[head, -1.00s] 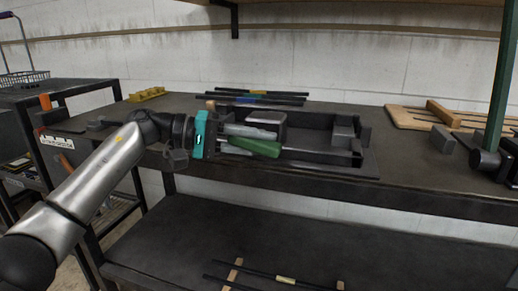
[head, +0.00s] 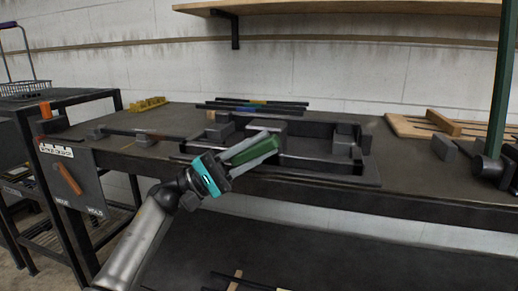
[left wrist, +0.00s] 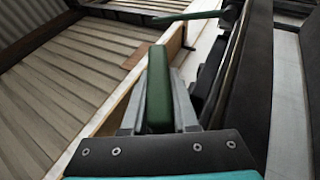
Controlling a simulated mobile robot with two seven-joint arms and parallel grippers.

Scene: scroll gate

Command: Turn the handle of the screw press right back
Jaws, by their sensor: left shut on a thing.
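The screw press (head: 322,162) is a dark, low frame with blocks, lying along the front of the bench. Its green handle (head: 257,151) is at the front left of the frame and slopes up to the right. My left gripper (head: 268,140) is shut on the green handle, its grey fingers on either side of it. In the left wrist view, the handle (left wrist: 158,88) stands between the two fingers. How the handle joins the press is hidden. My right gripper is not in view.
Dark rods (head: 255,104) lie behind the press, with a yellow block (head: 148,104) at the back left. A wooden frame (head: 440,124) and a green post (head: 497,95) stand at the right. A shelf (head: 350,9) hangs above.

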